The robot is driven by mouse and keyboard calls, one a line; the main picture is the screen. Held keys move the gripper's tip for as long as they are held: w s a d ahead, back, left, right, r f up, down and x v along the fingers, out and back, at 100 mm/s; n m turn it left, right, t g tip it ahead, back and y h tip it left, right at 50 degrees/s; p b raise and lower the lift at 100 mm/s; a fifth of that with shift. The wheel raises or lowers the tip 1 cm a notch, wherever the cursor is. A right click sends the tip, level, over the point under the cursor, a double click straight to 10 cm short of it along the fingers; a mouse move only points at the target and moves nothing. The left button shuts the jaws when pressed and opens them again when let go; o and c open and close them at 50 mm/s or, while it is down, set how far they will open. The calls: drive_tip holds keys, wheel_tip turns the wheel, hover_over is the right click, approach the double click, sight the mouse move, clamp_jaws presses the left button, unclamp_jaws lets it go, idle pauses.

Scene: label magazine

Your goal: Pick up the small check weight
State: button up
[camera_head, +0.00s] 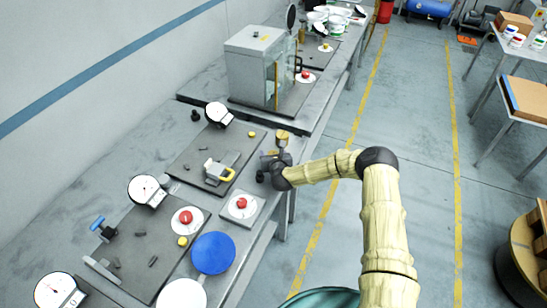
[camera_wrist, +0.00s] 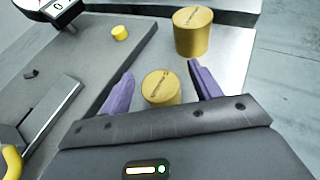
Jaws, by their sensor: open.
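The small check weight (camera_wrist: 160,90) is a short brass cylinder with fine lettering on top. In the wrist view it stands upright on the bench between the two purple fingers of my gripper (camera_wrist: 161,72). The fingers are open, one on each side, with gaps to the weight. A larger brass weight (camera_wrist: 193,34) stands just beyond it. In the head view my gripper (camera_head: 270,158) is at the bench's right edge, below the larger weight (camera_head: 282,135). I cannot make out the small weight there.
A dark mat (camera_wrist: 90,60) lies left of the weights, with a yellow button (camera_wrist: 120,33) and a yellow-handled fixture (camera_head: 218,172). A red-button box (camera_head: 241,206) sits nearer the front. A grey cabinet (camera_head: 250,65) stands behind. The floor aisle to the right is clear.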

drive_tip(key=shift+s, duration=0.1)
drive_tip(key=c, duration=0.3)
clamp_jaws()
drive_tip(key=shift+r, duration=0.1)
wheel_tip(320, 180, up, 10)
drive_tip(key=b, duration=0.3)
idle(0.5)
